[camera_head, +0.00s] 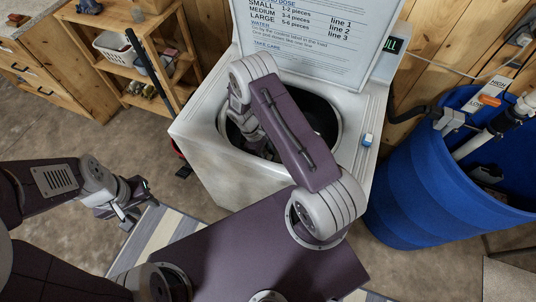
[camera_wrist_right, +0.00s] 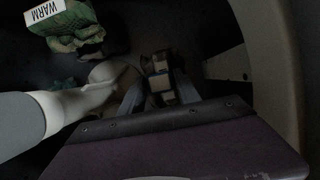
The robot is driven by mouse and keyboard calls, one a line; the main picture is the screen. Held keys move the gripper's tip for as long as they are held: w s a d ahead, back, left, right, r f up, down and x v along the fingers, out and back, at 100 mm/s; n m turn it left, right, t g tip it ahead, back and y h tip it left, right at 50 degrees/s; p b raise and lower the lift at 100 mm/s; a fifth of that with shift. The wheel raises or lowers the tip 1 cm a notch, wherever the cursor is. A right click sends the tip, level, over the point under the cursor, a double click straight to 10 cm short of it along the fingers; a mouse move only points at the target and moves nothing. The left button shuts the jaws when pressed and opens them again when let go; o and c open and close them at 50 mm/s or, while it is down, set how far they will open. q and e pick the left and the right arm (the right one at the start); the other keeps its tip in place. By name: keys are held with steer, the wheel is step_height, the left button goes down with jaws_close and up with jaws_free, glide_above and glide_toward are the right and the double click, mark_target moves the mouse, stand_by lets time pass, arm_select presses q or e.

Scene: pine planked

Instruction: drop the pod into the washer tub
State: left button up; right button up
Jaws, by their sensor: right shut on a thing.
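The white washer (camera_head: 215,160) stands with its lid up, and its round tub opening (camera_head: 335,120) is dark. My right arm reaches down into the tub. In the right wrist view, my right gripper (camera_wrist_right: 155,92) is shut on a small tan and dark blocky piece (camera_wrist_right: 160,72), in shadow; I cannot tell exactly what it is. A small blue and white piece, perhaps the pod (camera_head: 368,140), sits on the washer's top rim at the front right. My left gripper (camera_head: 128,208) is open and empty, over the floor left of the washer.
In the tub are a green camouflage cloth with a WARM label (camera_wrist_right: 62,20) and a pale column (camera_wrist_right: 70,108). A blue barrel (camera_head: 420,200) stands close at the washer's right. A wooden shelf (camera_head: 140,60) with a white basket is at the back left.

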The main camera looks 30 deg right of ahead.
steer(key=shift+f, duration=0.2)
steer(key=o, duration=1.4)
steer(key=v, duration=0.9)
steer(key=shift+s+b, duration=0.1)
steer(key=shift+b, duration=0.3)
